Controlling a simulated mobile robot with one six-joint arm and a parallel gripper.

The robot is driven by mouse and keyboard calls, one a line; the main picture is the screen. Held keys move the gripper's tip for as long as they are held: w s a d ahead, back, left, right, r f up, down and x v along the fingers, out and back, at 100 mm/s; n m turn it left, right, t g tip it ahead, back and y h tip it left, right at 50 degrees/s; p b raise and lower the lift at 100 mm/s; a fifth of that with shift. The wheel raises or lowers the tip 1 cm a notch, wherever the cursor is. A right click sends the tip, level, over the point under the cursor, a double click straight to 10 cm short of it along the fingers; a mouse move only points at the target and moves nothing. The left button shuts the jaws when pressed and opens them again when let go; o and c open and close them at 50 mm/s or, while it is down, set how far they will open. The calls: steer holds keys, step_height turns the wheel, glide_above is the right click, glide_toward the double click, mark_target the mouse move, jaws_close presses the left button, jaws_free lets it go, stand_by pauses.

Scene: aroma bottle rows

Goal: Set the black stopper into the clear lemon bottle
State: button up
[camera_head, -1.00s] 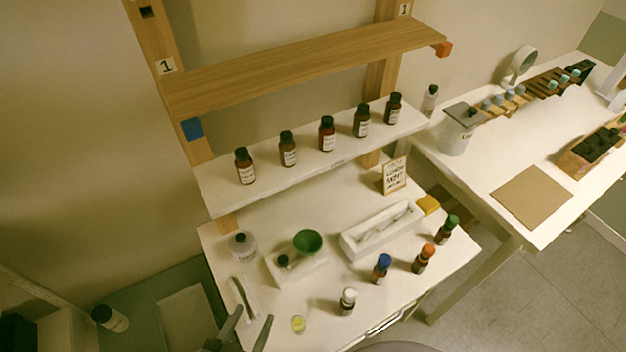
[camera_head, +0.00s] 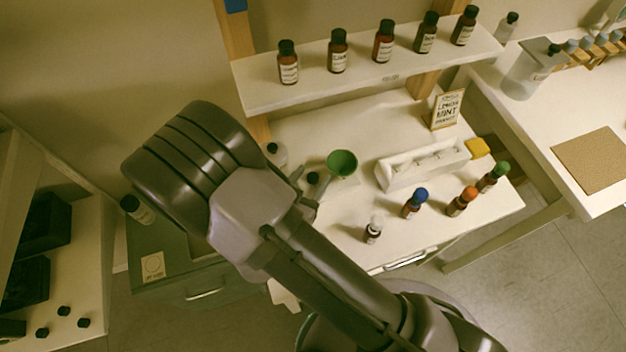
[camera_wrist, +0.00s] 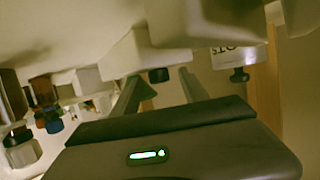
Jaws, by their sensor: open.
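The black stopper (camera_head: 312,177) sits on a small white holder (camera_head: 343,184) beside the green funnel (camera_head: 342,162). In the wrist view, which is upside down, the stopper (camera_wrist: 158,75) shows against the white holder (camera_wrist: 150,48), between my fingertips in the picture. My gripper (camera_head: 307,182) is open, its fingers close to the stopper; I cannot tell whether they touch it. The wrist view shows both fingers (camera_wrist: 160,84) apart. The clear lemon bottle is not visible now; my arm covers that front part of the table in the head view.
Bottles with white (camera_head: 373,230), blue (camera_head: 412,204), orange (camera_head: 462,201) and green (camera_head: 493,177) caps stand to the right. A white tray (camera_head: 385,179) lies behind them. A black-capped jar (camera_head: 278,157) is close behind my gripper. A shelf (camera_head: 260,97) with brown bottles overhangs the back.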

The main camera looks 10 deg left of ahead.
jaws_close()
